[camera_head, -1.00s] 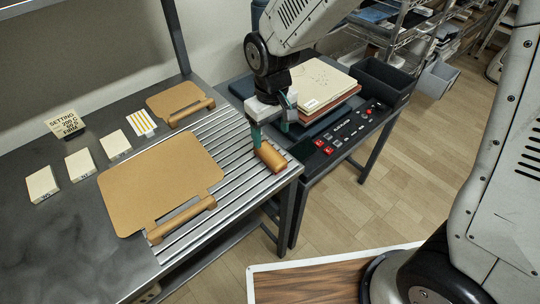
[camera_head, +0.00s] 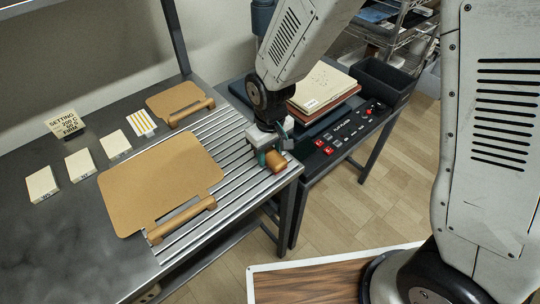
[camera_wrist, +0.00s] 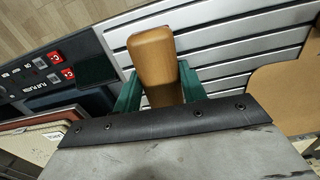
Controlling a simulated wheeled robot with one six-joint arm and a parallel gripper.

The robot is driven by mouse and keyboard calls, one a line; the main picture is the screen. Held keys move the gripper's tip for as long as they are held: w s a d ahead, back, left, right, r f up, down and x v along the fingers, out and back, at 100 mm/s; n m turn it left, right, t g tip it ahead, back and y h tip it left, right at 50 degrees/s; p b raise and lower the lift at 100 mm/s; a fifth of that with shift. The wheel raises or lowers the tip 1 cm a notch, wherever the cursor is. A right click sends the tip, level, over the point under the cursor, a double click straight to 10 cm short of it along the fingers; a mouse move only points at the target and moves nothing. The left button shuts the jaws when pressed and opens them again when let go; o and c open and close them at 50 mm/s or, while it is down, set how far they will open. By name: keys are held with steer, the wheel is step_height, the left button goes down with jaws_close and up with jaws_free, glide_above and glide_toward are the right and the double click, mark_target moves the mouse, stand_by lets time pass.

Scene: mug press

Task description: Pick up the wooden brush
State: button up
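The wooden brush is a rounded brown block. It lies on the slatted metal surface near its right corner, and in the head view only part of the brush (camera_head: 276,163) shows beside my gripper (camera_head: 272,150). In the wrist view the brush (camera_wrist: 154,55) lies between the two green fingers of my gripper (camera_wrist: 160,82), its far end reaching past the fingertips. The fingers stand apart, one on each side of it, close to its sides. I see no clear grip on it. The brush's near end is hidden by the gripper's dark edge.
A large tan board (camera_head: 160,180) with a wooden handle and a smaller one (camera_head: 175,99) lie to the left. Several pale blocks and a sign (camera_head: 66,123) stand further left. A control panel with red buttons (camera_head: 328,150) and a stack of boards (camera_head: 322,90) are close right.

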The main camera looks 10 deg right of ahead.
mark_target(270, 152)
steer(key=shift+c, duration=0.9)
step_height(270, 152, up, 10)
